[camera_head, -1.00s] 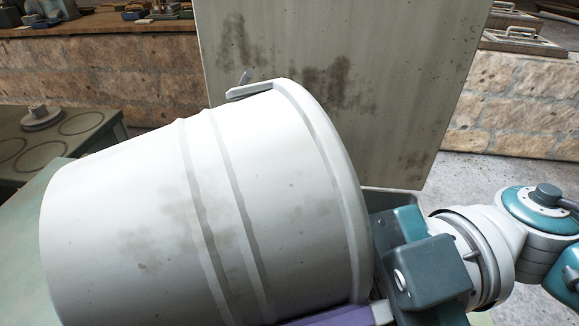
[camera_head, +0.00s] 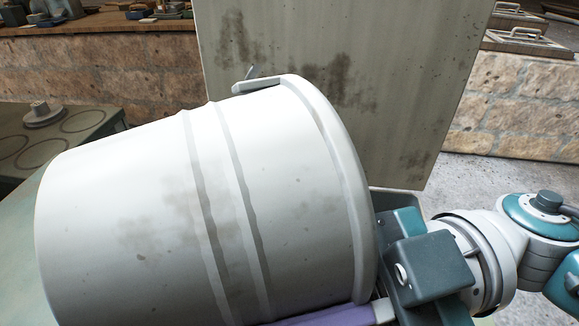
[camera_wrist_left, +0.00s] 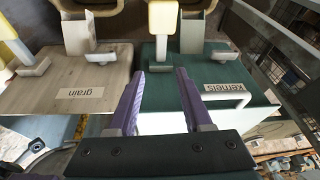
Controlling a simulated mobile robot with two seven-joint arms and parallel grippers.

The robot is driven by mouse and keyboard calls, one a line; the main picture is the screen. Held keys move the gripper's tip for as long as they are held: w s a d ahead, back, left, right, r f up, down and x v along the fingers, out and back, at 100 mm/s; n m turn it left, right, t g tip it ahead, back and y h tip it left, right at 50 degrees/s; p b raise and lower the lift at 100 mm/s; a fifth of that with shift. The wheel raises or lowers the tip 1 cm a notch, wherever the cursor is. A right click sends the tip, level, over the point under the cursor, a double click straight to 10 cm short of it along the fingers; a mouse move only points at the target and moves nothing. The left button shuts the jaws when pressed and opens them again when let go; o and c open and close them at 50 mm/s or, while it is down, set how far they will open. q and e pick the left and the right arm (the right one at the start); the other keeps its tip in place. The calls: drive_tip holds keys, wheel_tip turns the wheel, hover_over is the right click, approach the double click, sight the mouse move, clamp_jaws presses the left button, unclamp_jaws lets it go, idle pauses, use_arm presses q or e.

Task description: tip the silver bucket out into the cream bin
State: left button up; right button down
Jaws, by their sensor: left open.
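The silver bucket (camera_head: 150,220) is large and pale in the head view. It lies tilted on its side, its wide rim to the right and narrower base to the left; its inside is hidden. My right gripper (camera_head: 360,314) is at the rim's lower right and appears shut on the bucket, its fingers partly hidden. A tall, stained cream panel (camera_head: 400,80) stands behind the bucket; I cannot tell if it is part of the cream bin. In the left wrist view, my left gripper (camera_wrist_left: 158,72) is open and empty. A cream box labelled "grain" (camera_wrist_left: 50,82) is left of it.
A dark green box labelled "kernels" (camera_wrist_left: 230,72) is at the right of the left wrist view. In the head view, a dark table (camera_head: 75,122) with ring markings is at left. A stone wall (camera_head: 100,70) runs behind, and grey floor (camera_head: 460,180) shows at right.

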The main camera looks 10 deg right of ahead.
drive_tip(key=shift+d+r+m, duration=0.15)
drive_tip(key=shift+r+m, duration=0.05)
drive_tip(key=shift+m, duration=0.5)
drive_tip(key=shift+w+d+r+y, duration=0.25)
drive_tip(key=shift+r+y, duration=0.1)
drive_tip(key=shift+y, duration=0.25)
idle(1.0)
drive_tip(key=shift+s+a+f+h, duration=0.2)
drive_tip(key=shift+a+h, duration=0.1)
drive_tip(key=shift+a, duration=0.1)
drive_tip(key=shift+w+d, duration=0.15)
drive_tip(key=shift+d, duration=0.15)
drive_tip(key=shift+d+r, duration=0.15)
drive_tip(key=shift+r, duration=0.05)
